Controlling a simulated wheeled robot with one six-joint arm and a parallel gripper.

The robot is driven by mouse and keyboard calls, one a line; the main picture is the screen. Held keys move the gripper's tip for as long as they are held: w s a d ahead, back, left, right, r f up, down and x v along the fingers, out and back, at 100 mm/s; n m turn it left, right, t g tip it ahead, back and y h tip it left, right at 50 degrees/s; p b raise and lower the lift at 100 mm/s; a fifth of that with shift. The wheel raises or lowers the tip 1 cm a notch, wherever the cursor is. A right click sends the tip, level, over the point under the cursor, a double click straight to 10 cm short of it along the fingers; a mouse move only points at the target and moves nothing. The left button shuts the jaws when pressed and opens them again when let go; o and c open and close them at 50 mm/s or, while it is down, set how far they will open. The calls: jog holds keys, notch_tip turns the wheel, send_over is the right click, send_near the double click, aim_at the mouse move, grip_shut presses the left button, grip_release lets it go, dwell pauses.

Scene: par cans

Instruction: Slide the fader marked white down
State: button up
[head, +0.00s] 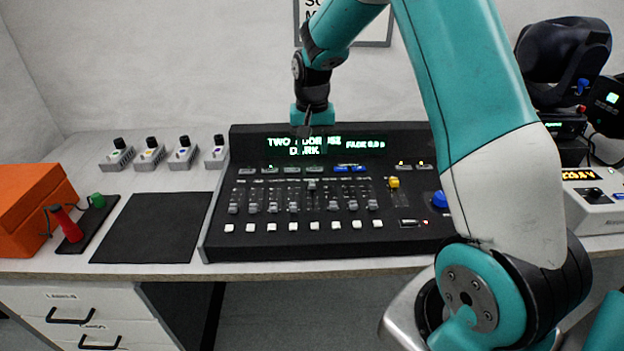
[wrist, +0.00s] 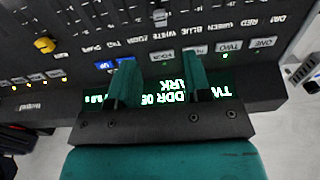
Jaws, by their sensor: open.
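The white fader (head: 312,185) is on the black lighting console (head: 217,232). Its cap stands near the top of its slot, higher than the neighbouring caps. In the wrist view its cap (wrist: 160,15) sits just by the upside-down WHITE label, at the top of the picture. My gripper (head: 304,132) points down in front of the console's lit display, behind the fader rows. In the wrist view my gripper (wrist: 158,62) has its two fingers apart with nothing between them. The fingers cover part of the display text.
Other fader caps (head: 273,207) sit low beside the white one. A yellow knob (head: 393,183) and a blue knob (head: 440,200) are to the right. White buttons (head: 293,227) line the front. A black mat (head: 150,228) lies left of the console.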

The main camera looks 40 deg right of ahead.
aim_at(312, 183)
notch_tip(312, 183, down, 10)
jog(key=shift+f, duration=0.25)
grip_shut()
jog(key=shift+a, duration=0.1)
